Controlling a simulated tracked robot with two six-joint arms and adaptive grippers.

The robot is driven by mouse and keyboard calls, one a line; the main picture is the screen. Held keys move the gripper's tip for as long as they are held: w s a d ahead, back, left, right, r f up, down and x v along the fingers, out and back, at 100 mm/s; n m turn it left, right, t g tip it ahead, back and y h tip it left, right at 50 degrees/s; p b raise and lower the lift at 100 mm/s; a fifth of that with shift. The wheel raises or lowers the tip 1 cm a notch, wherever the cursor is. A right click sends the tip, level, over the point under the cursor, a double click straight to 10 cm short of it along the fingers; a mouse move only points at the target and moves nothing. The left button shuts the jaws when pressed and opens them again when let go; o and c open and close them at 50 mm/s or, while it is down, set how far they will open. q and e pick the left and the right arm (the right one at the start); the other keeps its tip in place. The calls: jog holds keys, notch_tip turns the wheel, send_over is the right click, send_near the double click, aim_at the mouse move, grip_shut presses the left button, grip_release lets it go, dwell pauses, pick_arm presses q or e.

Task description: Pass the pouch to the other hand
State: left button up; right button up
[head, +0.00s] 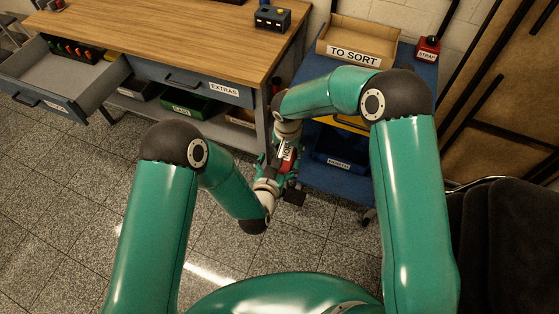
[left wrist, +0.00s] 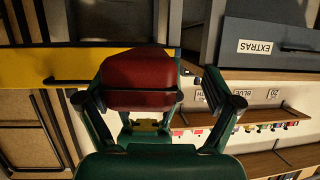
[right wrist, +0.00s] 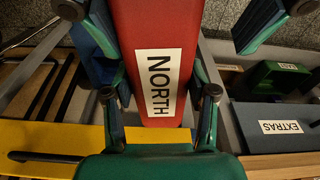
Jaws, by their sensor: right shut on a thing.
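The red pouch (head: 287,166) with a white NORTH label hangs between my two grippers in the middle of the head view. In the right wrist view the pouch (right wrist: 158,30) lies between the fingers of my right gripper (right wrist: 160,85), which is shut on it. In the left wrist view the pouch's end (left wrist: 142,75) is between the spread fingers of my left gripper (left wrist: 155,85). The left gripper is open, with a clear gap on its right side. The left gripper's fingers also show at the top of the right wrist view, on either side of the pouch.
A wooden workbench (head: 150,30) with an open drawer (head: 60,75) and an EXTRAS drawer (head: 195,83) stands at the left. A blue cart (head: 400,60) carries a TO SORT tray (head: 354,55) and a red STRAY box (head: 428,50). Open tiled floor (head: 60,200) lies below.

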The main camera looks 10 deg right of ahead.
pick_arm(q)
jog(key=shift+w, duration=0.15)
jog(key=shift+w+a, duration=0.1)
jog(key=c, duration=1.4)
pick_arm(e)
jog(key=shift+s+d, duration=0.15)
jog(key=o, duration=1.4)
jog(key=shift+r, duration=0.1)
